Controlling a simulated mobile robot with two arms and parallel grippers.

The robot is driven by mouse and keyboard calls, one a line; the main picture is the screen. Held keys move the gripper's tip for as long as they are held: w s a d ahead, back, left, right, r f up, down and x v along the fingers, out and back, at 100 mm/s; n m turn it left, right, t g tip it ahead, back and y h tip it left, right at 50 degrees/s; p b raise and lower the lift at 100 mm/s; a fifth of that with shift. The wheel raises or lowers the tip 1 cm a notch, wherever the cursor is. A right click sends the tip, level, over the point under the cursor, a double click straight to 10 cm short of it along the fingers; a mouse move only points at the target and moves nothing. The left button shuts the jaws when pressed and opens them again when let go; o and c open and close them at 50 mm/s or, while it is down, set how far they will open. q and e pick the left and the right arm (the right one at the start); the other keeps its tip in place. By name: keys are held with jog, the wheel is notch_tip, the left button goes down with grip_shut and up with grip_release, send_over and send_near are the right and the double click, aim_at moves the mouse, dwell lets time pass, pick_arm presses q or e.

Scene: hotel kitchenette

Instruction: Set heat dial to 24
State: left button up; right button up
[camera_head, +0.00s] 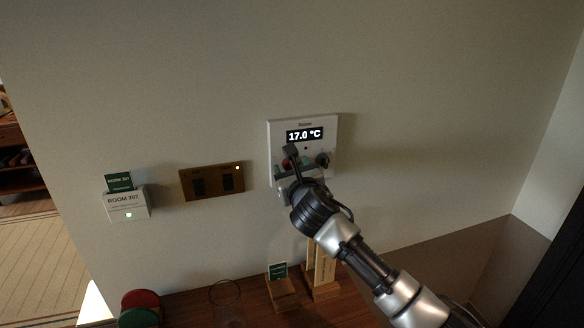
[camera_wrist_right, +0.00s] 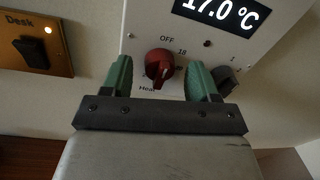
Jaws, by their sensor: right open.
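The white thermostat panel (camera_head: 331,125) hangs on the wall, its display (camera_head: 304,135) reading 17.0 °C. The red heat dial (camera_wrist_right: 160,66) shows in the right wrist view, below the display. "OFF" is printed above it, "18" to its upper right and "Heat" below, partly hidden. I cannot tell exactly where the dial points. My right gripper (camera_head: 304,164) is at the panel's lower part. In the right wrist view the open gripper (camera_wrist_right: 161,75) has one green finger on each side of the red dial, with visible gaps. My left gripper is not in view.
A dark knob (camera_wrist_right: 226,79) sits just right of the right finger. A brass switch plate (camera_head: 212,181) and a white card holder (camera_head: 127,204) are on the wall to the left. Below, a wooden counter holds wooden stands (camera_head: 283,294) and red and green round items (camera_head: 140,306).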

jog(key=shift+w+a, duration=0.1)
jog(key=shift+w, duration=0.05)
jog(key=c, duration=0.9)
